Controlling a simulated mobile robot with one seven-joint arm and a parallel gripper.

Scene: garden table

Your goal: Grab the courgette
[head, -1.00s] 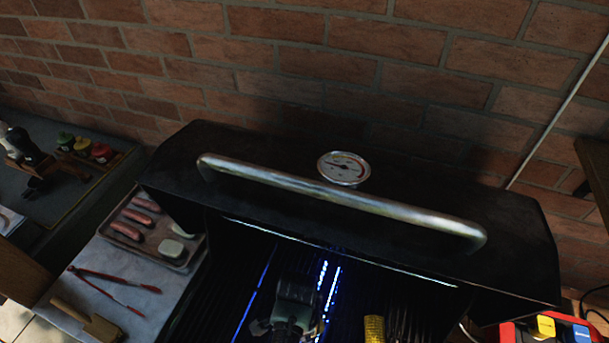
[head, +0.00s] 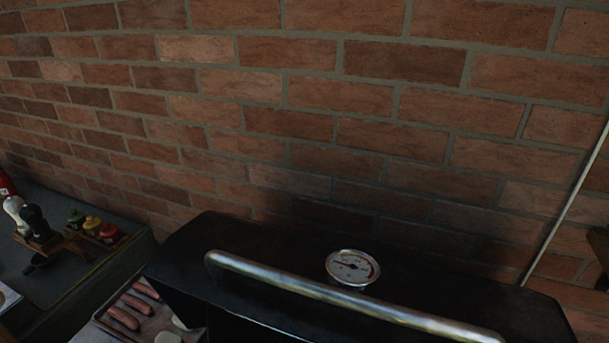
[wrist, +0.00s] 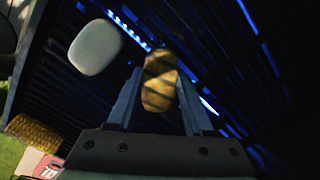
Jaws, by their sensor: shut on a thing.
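The courgette (wrist: 160,92) shows in the wrist view as an elongated tan piece with dark grill stripes. My gripper (wrist: 157,74) is shut on it, with one finger on each side. The dark grill grate (wrist: 230,50) lies behind it. I cannot tell how far the piece is from the bars. The head view shows neither my gripper nor the courgette; the grill's inside is out of frame there.
A pale rounded piece (wrist: 95,47) is near the left finger, and a yellow corn cob (wrist: 40,132) lies at lower left. The black grill hood (head: 270,255) with its metal handle (head: 340,297) stands before a brick wall. Sausages (head: 123,317) lie on a tray at left.

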